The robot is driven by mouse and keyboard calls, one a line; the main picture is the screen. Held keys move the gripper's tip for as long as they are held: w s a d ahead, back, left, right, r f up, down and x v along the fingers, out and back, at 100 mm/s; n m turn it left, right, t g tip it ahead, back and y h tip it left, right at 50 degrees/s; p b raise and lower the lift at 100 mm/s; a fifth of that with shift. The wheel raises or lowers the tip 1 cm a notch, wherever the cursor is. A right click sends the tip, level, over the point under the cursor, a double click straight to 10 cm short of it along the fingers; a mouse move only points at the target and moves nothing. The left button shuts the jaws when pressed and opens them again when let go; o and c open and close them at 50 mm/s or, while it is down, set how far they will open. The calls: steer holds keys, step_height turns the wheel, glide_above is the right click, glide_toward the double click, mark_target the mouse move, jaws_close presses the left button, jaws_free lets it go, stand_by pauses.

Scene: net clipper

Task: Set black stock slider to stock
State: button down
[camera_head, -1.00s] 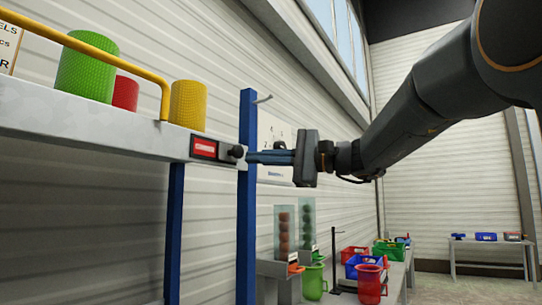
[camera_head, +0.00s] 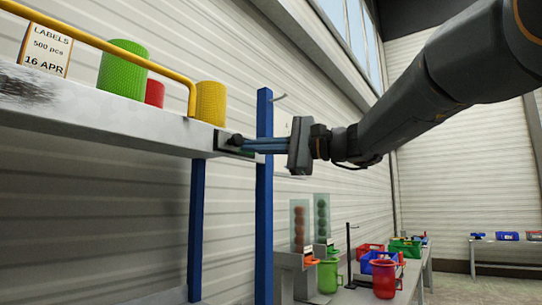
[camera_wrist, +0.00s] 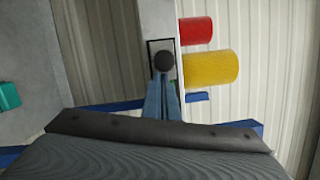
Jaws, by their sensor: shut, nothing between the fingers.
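The black slider knob (camera_head: 237,140) sits at the left part of a dark plate (camera_head: 222,143) on the front edge of the grey shelf (camera_head: 140,128). A bit of green (camera_head: 248,152) shows to the right of the knob, mostly behind my fingers. My gripper (camera_head: 247,144) is shut and empty, its blue fingers pointing left with the tips at the knob. In the wrist view the round knob (camera_wrist: 164,61) stands right in front of the fingertips (camera_wrist: 163,80); they look to be touching it. The plate's lettering is hidden.
A yellow rail (camera_head: 120,50) runs above the shelf, with green (camera_head: 123,70), red (camera_head: 154,93) and yellow (camera_head: 210,103) rolls behind it. A blue post (camera_head: 265,190) stands close below my gripper. A bench with bins (camera_head: 370,275) is at the lower right.

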steer(key=shift+s+r, duration=0.15)
steer(key=shift+s, duration=0.2)
steer(key=shift+d, duration=0.15)
steer(key=d+f+b, duration=0.2)
steer(key=d+b, duration=0.2)
steer(key=d, duration=0.7)
steer(key=shift+s+d+b, duration=0.3)
steer(key=shift+s+b, duration=0.05)
